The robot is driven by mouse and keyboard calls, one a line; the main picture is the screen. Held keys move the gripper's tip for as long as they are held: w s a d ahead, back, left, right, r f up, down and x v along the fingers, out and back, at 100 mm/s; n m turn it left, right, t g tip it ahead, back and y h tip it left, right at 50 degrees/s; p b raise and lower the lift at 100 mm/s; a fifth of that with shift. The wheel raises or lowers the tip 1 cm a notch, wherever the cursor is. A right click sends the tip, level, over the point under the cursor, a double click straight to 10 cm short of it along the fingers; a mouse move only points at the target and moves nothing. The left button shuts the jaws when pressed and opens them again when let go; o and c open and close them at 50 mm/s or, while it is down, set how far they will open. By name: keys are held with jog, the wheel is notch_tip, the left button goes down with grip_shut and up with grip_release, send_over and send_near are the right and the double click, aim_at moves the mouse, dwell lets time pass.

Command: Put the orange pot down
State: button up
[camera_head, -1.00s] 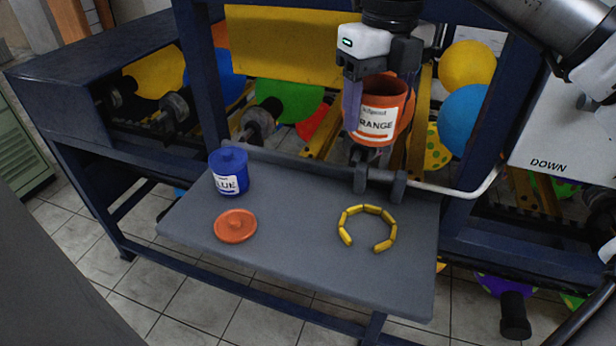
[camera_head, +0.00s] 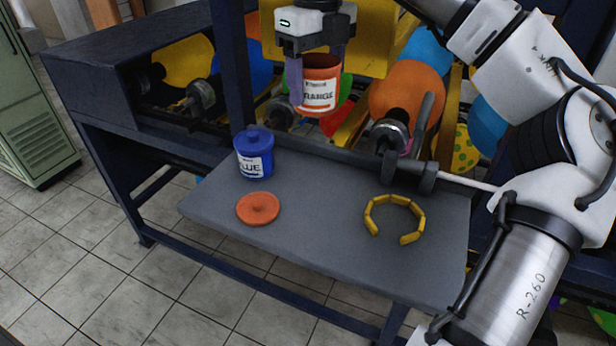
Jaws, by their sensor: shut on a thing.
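The orange pot (camera_head: 320,84), with a white label, hangs upright in my gripper (camera_head: 315,85). One finger is at its left side and one at its right, and the jaws are shut on it. The pot is in the air over the back of the grey shelf (camera_head: 300,235), to the right of and above the blue pot.
A blue lidded pot (camera_head: 254,155) stands at the shelf's back left. A ring of yellow segments (camera_head: 396,217), open at the front, lies at the right. The shelf's middle is bare. Balloons and a dark blue machine frame (camera_head: 110,75) are behind.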

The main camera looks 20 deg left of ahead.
aim_at(316, 110)
notch_tip(316, 110, down, 17)
jog(key=p, duration=0.2)
jog(key=shift+r+p, duration=0.2)
jog(key=shift+p, duration=0.1)
jog(key=shift+f, duration=0.35)
jog(key=shift+f+b, duration=0.2)
jog(key=shift+b, duration=0.1)
jog(key=o, duration=1.1)
jog(key=shift+r, duration=0.1)
jog(key=shift+r+p, duration=0.2)
jog(key=shift+p, duration=0.2)
notch_tip(316, 110, up, 12)
jog(key=shift+f+b, duration=0.1)
jog(key=shift+b, duration=0.95)
